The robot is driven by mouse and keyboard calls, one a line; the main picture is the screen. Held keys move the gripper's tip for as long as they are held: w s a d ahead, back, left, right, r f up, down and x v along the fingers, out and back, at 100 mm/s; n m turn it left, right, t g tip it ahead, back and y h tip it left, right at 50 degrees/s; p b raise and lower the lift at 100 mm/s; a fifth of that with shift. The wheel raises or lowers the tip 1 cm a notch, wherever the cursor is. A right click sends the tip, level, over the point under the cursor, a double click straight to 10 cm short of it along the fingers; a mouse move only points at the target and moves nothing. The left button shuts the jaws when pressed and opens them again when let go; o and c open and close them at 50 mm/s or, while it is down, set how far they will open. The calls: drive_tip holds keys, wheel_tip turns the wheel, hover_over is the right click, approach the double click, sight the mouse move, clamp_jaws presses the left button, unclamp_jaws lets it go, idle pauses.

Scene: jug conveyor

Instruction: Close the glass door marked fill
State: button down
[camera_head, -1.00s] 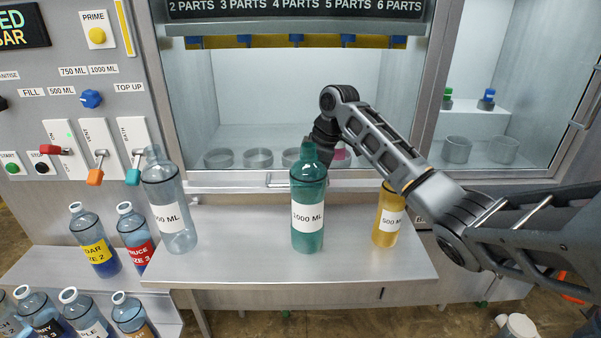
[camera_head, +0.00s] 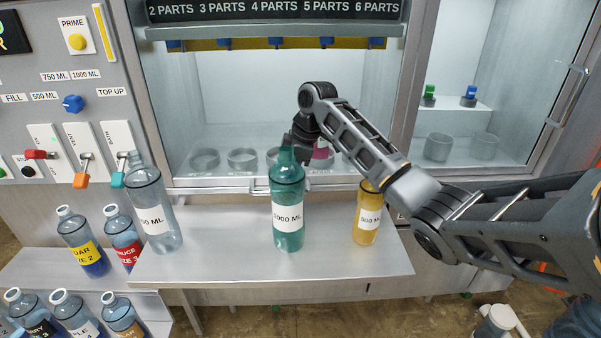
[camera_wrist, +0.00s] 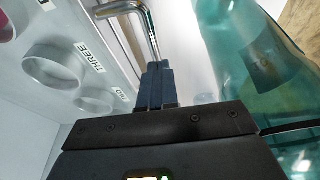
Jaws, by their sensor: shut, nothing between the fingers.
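The glass door (camera_head: 227,183) of the middle bay has a metal bottom rail just behind the bench. I cannot read a fill mark on it. Its bar handle (camera_head: 252,188) is partly hidden behind the teal 1000 ML jug (camera_head: 288,190). My gripper (camera_wrist: 156,67) is shut and empty, its dark fingertips close to the bent metal handle rod (camera_wrist: 140,14) in the wrist view. I cannot tell if they touch. In the head view, the gripper's tip is largely hidden behind the jug's neck. The jug stands upright, close beside the gripper in the wrist view.
A clear jug (camera_head: 155,205) and an amber 500 ML jug (camera_head: 367,215) stand on the bench (camera_head: 215,262). Round ring holders (camera_head: 205,160) sit inside the bay. A control panel (camera_head: 60,115) with levers is at left. Another glass-fronted bay (camera_head: 470,120) is at right.

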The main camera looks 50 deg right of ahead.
drive_tip(key=b+v, duration=0.2)
drive_tip(key=v, duration=0.8)
drive_tip(key=shift+r, duration=0.1)
